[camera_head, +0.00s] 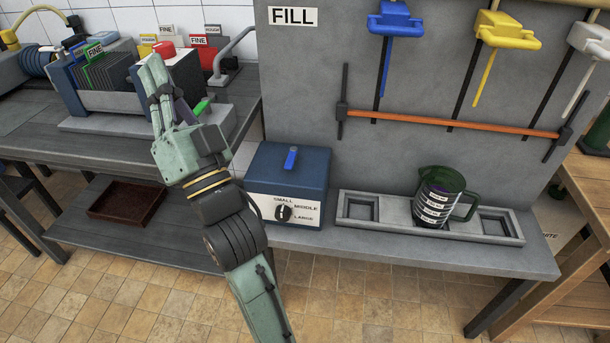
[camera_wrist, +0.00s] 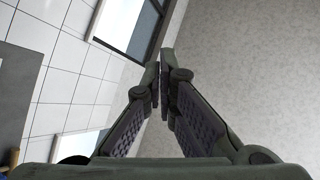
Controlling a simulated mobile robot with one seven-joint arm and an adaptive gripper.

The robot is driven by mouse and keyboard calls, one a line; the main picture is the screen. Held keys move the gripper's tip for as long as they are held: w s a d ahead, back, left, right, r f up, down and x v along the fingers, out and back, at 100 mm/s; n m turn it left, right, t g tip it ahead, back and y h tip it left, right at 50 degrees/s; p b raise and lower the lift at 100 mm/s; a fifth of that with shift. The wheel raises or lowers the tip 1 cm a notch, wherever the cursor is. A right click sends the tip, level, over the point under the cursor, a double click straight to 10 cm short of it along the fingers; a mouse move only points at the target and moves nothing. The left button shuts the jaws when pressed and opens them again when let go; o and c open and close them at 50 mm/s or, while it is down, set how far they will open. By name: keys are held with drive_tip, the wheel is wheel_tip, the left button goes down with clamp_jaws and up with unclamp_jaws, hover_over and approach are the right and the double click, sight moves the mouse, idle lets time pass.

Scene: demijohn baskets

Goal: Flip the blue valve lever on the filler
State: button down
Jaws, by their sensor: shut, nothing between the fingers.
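The blue valve (camera_head: 395,19) is mounted at the top of the grey panel marked FILL. Its blue lever (camera_head: 385,68) hangs down below the valve body. A yellow valve (camera_head: 508,28) and a white valve (camera_head: 592,40) are mounted to its right, also with hanging levers. My gripper (camera_head: 154,66) is at the left, pointing up, well apart from the blue valve. Its fingers are shut and empty; the wrist view shows the fingertips (camera_wrist: 162,60) together, facing wall and window.
A blue box (camera_head: 290,165) with a size knob (camera_head: 283,212) stands below the panel. A green jug (camera_head: 440,187) stands in a grey tray (camera_head: 360,224). An orange bar (camera_head: 450,122) crosses the panel. Racked plates (camera_head: 110,72) and a red-topped block (camera_head: 180,56) crowd the left bench near my gripper.

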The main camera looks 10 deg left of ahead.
drive_tip(key=w+d+f+m+t+h+b, duration=0.1)
drive_tip(key=w+d+f+m+h, duration=0.3)
drive_tip(key=f, duration=0.2)
drive_tip(key=w+d+f+m+t+h, duration=0.1)
drive_tip(key=w+d+f+m+h, duration=0.3)
drive_tip(key=f, duration=0.3)
drive_tip(key=m+g+h+b, duration=0.2)
drive_tip(key=m+h, duration=0.5)
drive_tip(key=m, duration=0.3)
approach(301, 180)
drive_tip(key=d+r, duration=0.3)
drive_tip(key=d, duration=0.2)
drive_tip(key=shift+w, duration=0.45)
drive_tip(key=shift+w+r, duration=0.1)
drive_tip(key=p+x, duration=0.1)
drive_tip(key=x, duration=0.9)
drive_tip(key=shift+w+p, duration=0.1)
drive_tip(key=shift+p, duration=0.25)
drive_tip(key=a, duration=0.2)
drive_tip(key=shift+s+a+p, duration=0.25)
drive_tip(key=shift+a+p, duration=0.1)
drive_tip(key=shift+p, duration=0.05)
drive_tip(key=shift+a+f, duration=0.25)
drive_tip(key=shift+a, duration=0.35)
drive_tip(key=shift+s+a+m+h+p, duration=0.15)
drive_tip(key=shift+a+m+h+p, duration=0.1)
drive_tip(key=shift+m+h+p, duration=0.35)
drive_tip(key=shift+s+a+m+h+p, duration=0.15)
drive_tip(key=shift+a+m+h+p, duration=0.15)
drive_tip(key=shift+h, duration=0.5)
